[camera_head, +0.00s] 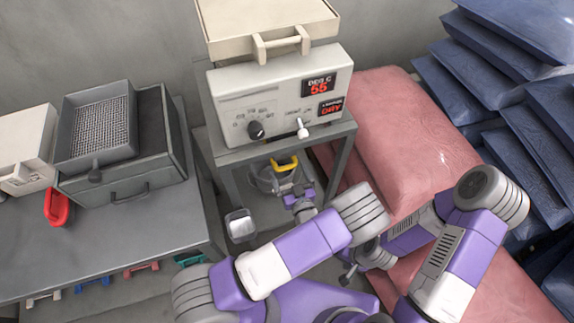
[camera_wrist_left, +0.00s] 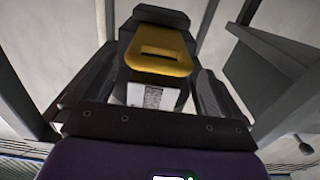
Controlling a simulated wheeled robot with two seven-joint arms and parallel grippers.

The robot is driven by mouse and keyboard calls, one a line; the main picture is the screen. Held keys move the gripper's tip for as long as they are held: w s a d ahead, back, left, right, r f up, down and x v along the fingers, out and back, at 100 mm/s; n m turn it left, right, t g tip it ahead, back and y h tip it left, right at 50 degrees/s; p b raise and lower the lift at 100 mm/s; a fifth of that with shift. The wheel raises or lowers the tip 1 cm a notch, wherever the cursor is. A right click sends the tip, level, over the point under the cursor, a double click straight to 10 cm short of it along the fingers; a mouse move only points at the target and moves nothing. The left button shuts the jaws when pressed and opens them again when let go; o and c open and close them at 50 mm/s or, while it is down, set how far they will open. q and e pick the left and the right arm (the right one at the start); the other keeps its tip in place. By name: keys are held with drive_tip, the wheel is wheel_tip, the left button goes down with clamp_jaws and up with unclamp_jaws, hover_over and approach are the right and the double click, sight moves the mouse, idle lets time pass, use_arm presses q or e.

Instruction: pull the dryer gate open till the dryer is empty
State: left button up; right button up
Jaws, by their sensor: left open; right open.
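The dryer (camera_head: 270,90) is a beige box on a grey stand, with red readouts of 55 and DRY. Its yellow gate (camera_head: 285,163) shows below the box, between the stand's legs. My left gripper (camera_head: 289,186) is open just in front of the gate. In the left wrist view the yellow gate (camera_wrist_left: 160,50) lies centred ahead of the open fingers, with a slot in its face. A pale speckled patch (camera_wrist_left: 153,97) shows below it; I cannot tell what it is. Whether the fingers touch the gate is unclear. My right gripper (camera_head: 349,274) is open, lower right, away from the dryer.
Pink sacks (camera_head: 400,135) lie right of the stand, with blue sacks (camera_head: 500,90) beyond. A grey bench (camera_head: 60,250) at left bears a mesh tray (camera_head: 100,125) and a red scoop (camera_head: 58,207). A small grey container (camera_head: 240,225) is near the stand's front leg.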

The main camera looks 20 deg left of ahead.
use_arm(q)
drive_tip(key=shift+x, duration=1.45)
drive_tip(key=c, duration=1.2)
drive_tip(key=v, duration=0.5)
drive_tip(key=o, duration=1.2)
drive_tip(key=shift+f, duration=0.1)
drive_tip(key=v, duration=0.7)
drive_tip(key=shift+s+d, duration=0.2)
